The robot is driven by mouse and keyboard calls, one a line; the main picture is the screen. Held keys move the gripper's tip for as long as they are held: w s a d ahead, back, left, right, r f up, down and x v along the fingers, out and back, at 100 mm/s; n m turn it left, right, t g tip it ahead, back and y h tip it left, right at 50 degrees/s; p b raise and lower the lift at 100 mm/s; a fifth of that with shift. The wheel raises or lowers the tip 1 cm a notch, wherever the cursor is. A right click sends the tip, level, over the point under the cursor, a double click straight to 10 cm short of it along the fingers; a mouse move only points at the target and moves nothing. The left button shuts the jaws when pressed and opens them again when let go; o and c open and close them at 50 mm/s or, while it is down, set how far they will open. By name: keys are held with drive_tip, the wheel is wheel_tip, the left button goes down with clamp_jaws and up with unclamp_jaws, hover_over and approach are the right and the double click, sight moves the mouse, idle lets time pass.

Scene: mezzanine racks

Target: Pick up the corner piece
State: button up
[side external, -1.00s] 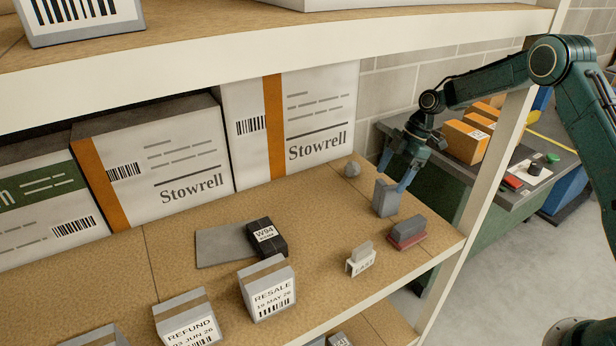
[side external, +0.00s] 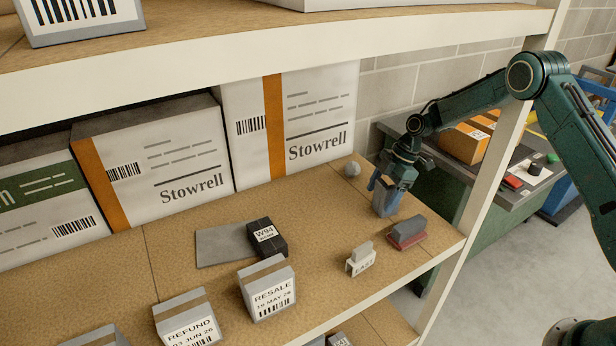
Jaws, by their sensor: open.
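An upright grey block (side external: 385,204) stands on the tan shelf near its right end; I take it to be the corner piece, though its exact shape is partly hidden by my gripper. My gripper (side external: 384,186) is low over this block, with its blue fingers open beside the block's upper part. Whether the fingers touch it I cannot tell. The block's base still rests on the shelf.
Close by are a small grey lump (side external: 352,169), a grey-and-red block (side external: 407,233) and a small labelled white stand (side external: 360,261). A white rack post (side external: 492,160) stands right.

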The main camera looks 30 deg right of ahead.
drive_tip(key=c, duration=1)
drive_tip(key=shift+r, duration=0.1)
drive_tip(key=shift+c, duration=0.2)
drive_tip(key=shift+r, duration=4.9)
